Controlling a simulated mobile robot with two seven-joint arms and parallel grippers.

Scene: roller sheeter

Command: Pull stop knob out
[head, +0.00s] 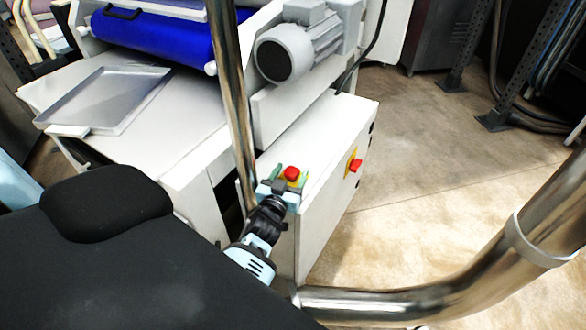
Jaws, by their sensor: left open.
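A red round stop knob (291,173) sits on a yellow base at the near top end of a white machine cabinet (325,160). My left gripper (290,176) is at this knob, with its fingers open on either side of it. The red knob shows between the fingertips; I cannot tell whether the fingers touch it. The gripper body hides part of the yellow base. A second red knob (355,166) on a yellow plate is on the cabinet's right side, apart from the gripper. My right gripper is not in view.
A shiny vertical pole (232,95) stands just left of the gripper. A thick metal tube (400,303) curves across the lower right. A grey motor (292,52) and blue roller (155,35) are behind. A metal tray (105,97) lies on the white table.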

